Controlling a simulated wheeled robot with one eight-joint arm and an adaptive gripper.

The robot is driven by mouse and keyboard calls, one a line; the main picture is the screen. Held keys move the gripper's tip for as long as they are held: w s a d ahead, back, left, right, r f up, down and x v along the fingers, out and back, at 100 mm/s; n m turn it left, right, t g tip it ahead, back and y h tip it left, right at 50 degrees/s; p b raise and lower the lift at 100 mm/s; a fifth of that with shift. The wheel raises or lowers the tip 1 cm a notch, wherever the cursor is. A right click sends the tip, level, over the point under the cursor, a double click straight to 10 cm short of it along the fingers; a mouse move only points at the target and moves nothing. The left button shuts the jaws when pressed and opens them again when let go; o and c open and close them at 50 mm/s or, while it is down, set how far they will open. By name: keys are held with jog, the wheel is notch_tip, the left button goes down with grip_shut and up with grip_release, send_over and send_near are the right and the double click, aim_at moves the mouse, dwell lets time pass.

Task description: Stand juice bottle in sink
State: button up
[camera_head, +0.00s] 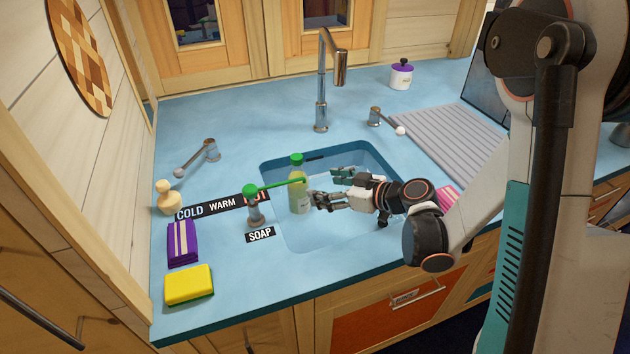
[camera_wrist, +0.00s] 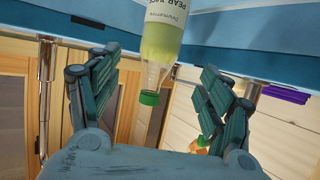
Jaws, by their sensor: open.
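The juice bottle (camera_head: 298,196), pale yellow-green with a green cap, stands upright in the left part of the blue sink (camera_head: 335,240). In the wrist view, which is upside down, the bottle (camera_wrist: 160,42) appears cap-down, with its "pear" label partly cut off by the top edge. My gripper (camera_head: 327,188) is open just to the right of the bottle, over the sink. In the wrist view the fingers (camera_wrist: 160,75) are spread to either side of the bottle, with gaps on both sides. No finger visibly touches it.
A soap dispenser (camera_head: 254,208) stands left of the sink, its green spout reaching across by the bottle. A faucet (camera_head: 321,100) rises behind the sink. A ribbed drainboard (camera_head: 445,140) lies right. A yellow sponge (camera_head: 189,285) and purple cloth (camera_head: 183,243) lie left.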

jog(key=s+d+r+m+h, duration=0.3)
jog(key=s+d+r, duration=0.1)
jog(key=s, duration=0.4)
jog(key=s+d+r+m+g+h, duration=0.1)
jog(key=s+d+r+m+h, duration=0.2)
jog(key=s+r, duration=0.2)
jog(key=s+d+r+m+g+h, duration=0.1)
jog(key=s+d+r+m+h, duration=0.2)
jog(key=s, duration=0.8)
jog(key=shift+d+r+m+h, duration=0.3)
jog(key=shift+d+r+h, duration=0.35)
jog(key=shift+d, duration=0.2)
